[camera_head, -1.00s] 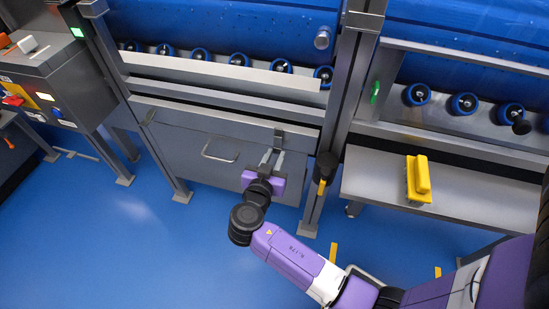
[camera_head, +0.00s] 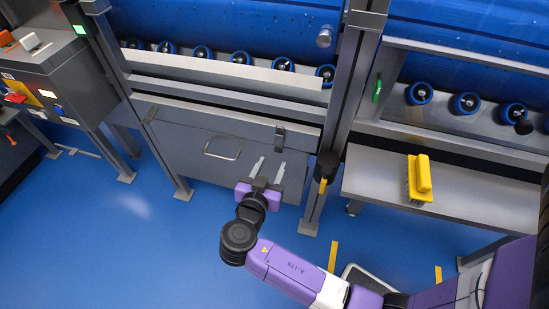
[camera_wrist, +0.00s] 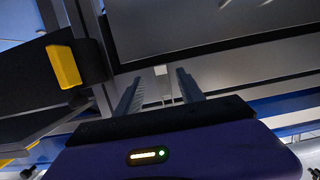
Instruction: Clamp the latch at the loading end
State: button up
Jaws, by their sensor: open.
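A small dark grey latch (camera_head: 280,137) sits on the front of the grey cabinet (camera_head: 190,160), right of its bar handle, across the seam under the top strip. Whether it is clamped I cannot tell. My gripper (camera_head: 269,165) is open and empty, its two fingers pointing at the cabinet front just below the latch, apart from it in the picture. In the wrist view the fingers (camera_wrist: 159,82) stand apart, with a small pale square piece (camera_wrist: 160,70) beyond and between their tips. I cannot tell for sure that this piece is part of the latch.
A black box with a yellow handle (camera_head: 323,186) is on the post right of my gripper; its yellow part shows in the wrist view (camera_wrist: 63,66). A yellow brush (camera_head: 420,178) lies on the shelf at right. A control box (camera_head: 50,85) stands left.

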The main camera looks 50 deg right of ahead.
jog(key=shift+v, duration=1.2)
